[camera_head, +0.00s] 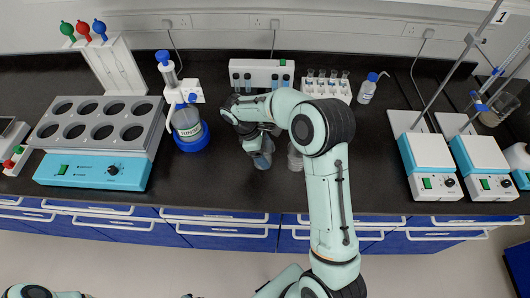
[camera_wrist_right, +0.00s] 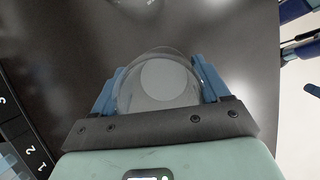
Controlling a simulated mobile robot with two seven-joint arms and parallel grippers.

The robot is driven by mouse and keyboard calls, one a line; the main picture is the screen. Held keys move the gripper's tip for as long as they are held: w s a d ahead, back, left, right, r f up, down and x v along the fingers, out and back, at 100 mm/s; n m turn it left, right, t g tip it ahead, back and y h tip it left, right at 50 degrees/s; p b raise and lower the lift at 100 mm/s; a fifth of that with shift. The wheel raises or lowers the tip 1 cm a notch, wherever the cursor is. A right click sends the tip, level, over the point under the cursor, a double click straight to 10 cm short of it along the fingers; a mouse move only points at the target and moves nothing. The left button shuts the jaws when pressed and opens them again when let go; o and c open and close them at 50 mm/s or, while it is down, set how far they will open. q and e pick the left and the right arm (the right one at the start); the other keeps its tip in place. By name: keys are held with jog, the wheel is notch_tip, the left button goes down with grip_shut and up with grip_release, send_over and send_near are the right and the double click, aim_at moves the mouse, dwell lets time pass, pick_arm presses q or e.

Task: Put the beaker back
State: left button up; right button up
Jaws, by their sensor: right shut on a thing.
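A clear glass beaker (camera_wrist_right: 160,84) is between the two blue fingers of my right gripper (camera_wrist_right: 158,88) in the right wrist view. The fingers are shut on its sides. In the head view my right gripper (camera_head: 262,152) is low over the dark bench top (camera_head: 225,185), in front of the white-and-blue device. The beaker shows there only in part (camera_head: 262,161), and I cannot tell whether its base touches the bench. A second clear glass vessel (camera_head: 295,158) stands just right of the gripper, partly hidden by my arm. My left gripper is not in view.
A blue-based bottle dispenser (camera_head: 188,127) stands left of the gripper. A multi-hole heating block (camera_head: 98,130) is farther left. A tube rack (camera_head: 326,88) and wash bottle (camera_head: 368,88) are behind. Two stirrer plates (camera_head: 428,152) (camera_head: 482,153) stand right. Bench between dispenser and gripper is free.

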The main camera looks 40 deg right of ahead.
jog(key=shift+f, duration=0.25)
jog(key=shift+f, duration=0.15)
jog(key=o, duration=1.2)
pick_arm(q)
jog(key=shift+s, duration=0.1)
pick_arm(e)
jog(key=shift+r, duration=0.2)
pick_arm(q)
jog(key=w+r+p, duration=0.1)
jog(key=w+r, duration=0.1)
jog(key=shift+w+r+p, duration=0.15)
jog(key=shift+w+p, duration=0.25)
pick_arm(e)
jog(key=v, duration=1.2)
